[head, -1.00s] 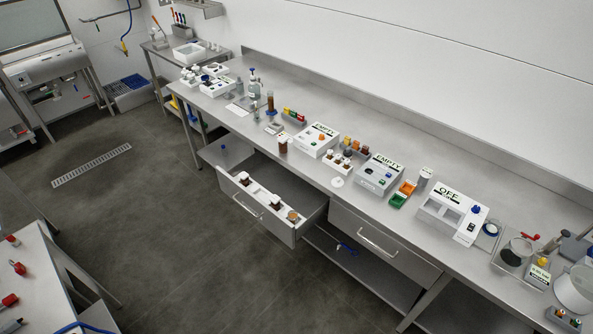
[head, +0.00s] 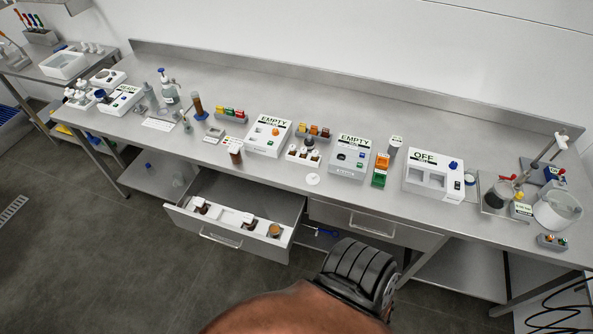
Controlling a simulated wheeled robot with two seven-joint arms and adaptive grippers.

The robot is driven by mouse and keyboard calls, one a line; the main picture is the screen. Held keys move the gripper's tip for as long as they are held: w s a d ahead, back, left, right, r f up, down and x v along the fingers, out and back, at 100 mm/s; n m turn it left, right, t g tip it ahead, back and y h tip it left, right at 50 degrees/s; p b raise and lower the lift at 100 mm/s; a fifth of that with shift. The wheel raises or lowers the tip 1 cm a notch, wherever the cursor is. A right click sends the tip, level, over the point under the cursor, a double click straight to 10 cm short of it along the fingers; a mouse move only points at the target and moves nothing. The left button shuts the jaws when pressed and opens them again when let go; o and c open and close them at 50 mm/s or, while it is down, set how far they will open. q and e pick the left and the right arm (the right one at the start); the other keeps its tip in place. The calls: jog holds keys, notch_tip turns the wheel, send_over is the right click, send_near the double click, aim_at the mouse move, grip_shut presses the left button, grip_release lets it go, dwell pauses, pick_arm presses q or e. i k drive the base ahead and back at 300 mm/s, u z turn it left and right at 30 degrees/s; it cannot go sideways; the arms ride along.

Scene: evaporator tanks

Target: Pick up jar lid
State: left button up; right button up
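A flat white disc (head: 312,179), which looks like a jar lid, lies on the steel bench near its front edge, above the drawer unit. A brown jar with a white top (head: 236,155) stands on the bench to its left. The open drawer (head: 222,228) below holds brown jars in a white insert; one (head: 274,230) looks open-topped with orange-brown contents. One of my arms, brown with a black ribbed part, crosses the bottom middle of the picture, in front of the bench. No fingertips of either gripper show.
Two boxes marked EMPTY, the left one (head: 268,136) and the right one (head: 350,156), and a box marked OFF (head: 434,175) stand on the bench. A white block with small jars (head: 304,153) sits just behind the disc. The open drawer juts into the floor space.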

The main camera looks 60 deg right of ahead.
aim_at(313, 179)
jog(key=z, duration=0.35)
jog(key=i, duration=0.75)
jog(key=z, duration=1.25)
jog(key=i, duration=0.55)
jog(key=z, duration=0.55)
